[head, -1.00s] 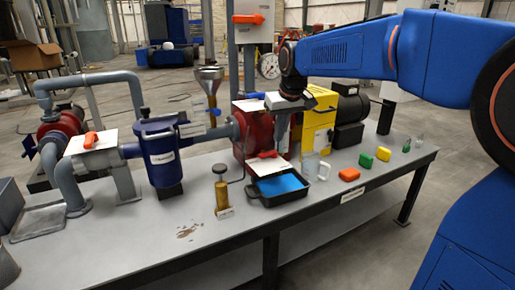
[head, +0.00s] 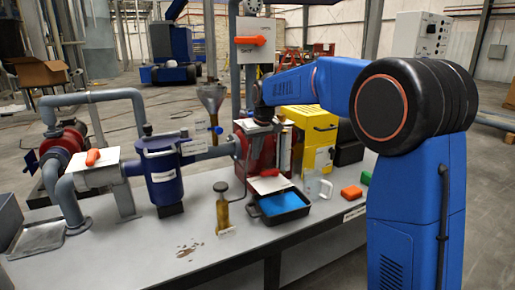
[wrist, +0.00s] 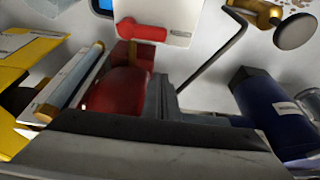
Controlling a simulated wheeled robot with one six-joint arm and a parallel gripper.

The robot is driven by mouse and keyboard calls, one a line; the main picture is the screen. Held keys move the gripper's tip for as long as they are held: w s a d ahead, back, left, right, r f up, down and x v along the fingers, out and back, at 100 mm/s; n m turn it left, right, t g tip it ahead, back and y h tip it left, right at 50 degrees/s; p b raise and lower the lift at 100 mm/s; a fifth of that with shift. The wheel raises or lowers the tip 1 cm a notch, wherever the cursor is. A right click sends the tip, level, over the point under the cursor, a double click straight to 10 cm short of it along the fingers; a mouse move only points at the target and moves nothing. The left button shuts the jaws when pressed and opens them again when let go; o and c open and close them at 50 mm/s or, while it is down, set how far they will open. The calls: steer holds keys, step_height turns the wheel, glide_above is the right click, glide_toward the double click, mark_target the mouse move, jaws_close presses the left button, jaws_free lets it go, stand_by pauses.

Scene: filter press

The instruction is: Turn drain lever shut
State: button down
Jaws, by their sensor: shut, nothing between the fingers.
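The drain lever is a red handle on a white plate low on the front of the red pump housing (head: 252,150). In the head view the lever (head: 269,172) looks small, with its plate (head: 270,185) just above a black tray (head: 282,216) of blue liquid. In the wrist view the red lever (wrist: 142,31) lies across the white plate (wrist: 180,28), near the top. My gripper (wrist: 160,88) is shut and empty, over the red housing and apart from the lever. In the head view the gripper (head: 255,127) is above the housing, its tips hard to make out.
A blue filter pot (head: 163,175) stands left of the pump, with an orange lever (head: 93,157) farther left. A brass plunger (head: 222,207) stands left of the tray. A yellow box (head: 318,130) and a clear jug (head: 315,184) are at the right.

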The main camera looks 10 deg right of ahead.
mark_target(270, 173)
steer(key=x, duration=0.5)
steer(key=shift+s, duration=0.15)
steer(key=shift+s+d+r, duration=0.1)
steer(key=shift+s+d, duration=0.25)
steer(key=shift+s, duration=0.55)
steer(key=shift+s+d, duration=0.3)
steer(key=shift+s, duration=0.6)
